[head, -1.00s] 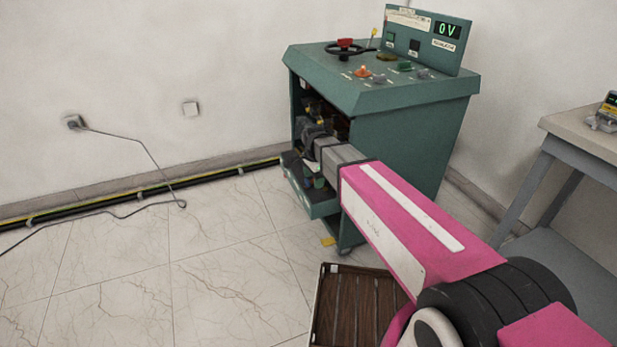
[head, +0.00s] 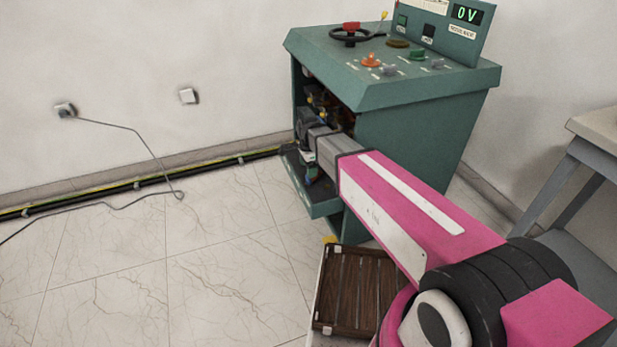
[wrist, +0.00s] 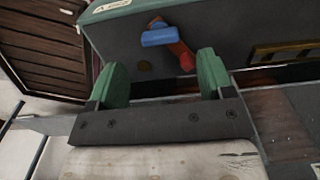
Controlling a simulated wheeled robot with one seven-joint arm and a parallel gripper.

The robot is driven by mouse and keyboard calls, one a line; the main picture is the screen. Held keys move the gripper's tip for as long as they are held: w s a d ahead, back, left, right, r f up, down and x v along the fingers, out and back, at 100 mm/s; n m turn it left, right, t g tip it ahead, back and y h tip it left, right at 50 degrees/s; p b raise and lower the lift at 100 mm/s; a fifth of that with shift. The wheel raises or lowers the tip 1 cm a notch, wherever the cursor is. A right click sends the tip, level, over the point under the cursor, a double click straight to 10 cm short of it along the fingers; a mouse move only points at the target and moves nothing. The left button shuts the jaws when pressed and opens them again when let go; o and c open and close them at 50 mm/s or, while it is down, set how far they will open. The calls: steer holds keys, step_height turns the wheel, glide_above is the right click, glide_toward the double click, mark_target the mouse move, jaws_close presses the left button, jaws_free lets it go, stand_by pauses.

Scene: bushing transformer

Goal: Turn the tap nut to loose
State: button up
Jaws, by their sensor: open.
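In the wrist view a small fitting with a blue piece (wrist: 160,36) and a red piece (wrist: 182,54) sits on a dark grey panel; I take it for the tap nut, though I cannot tell which part is the nut. My gripper (wrist: 160,70) has two green fingers spread apart with nothing between them. The fingertips point toward the fitting, just short of it, with the fitting between and slightly beyond them. In the head view my pink arm reaches into the open front of the green transformer cabinet (head: 415,150); the fingers and the fitting are hard to make out there.
A brown slatted box (head: 350,290) stands on the floor below my arm. A grey table (head: 590,140) is at the right. Cable and trunking (head: 140,184) run along the wall. The cabinet's opening surrounds my wrist closely.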

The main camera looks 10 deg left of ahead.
mark_target(308, 180)
steer(key=shift+f, duration=2.75)
steer(key=c, duration=0.9)
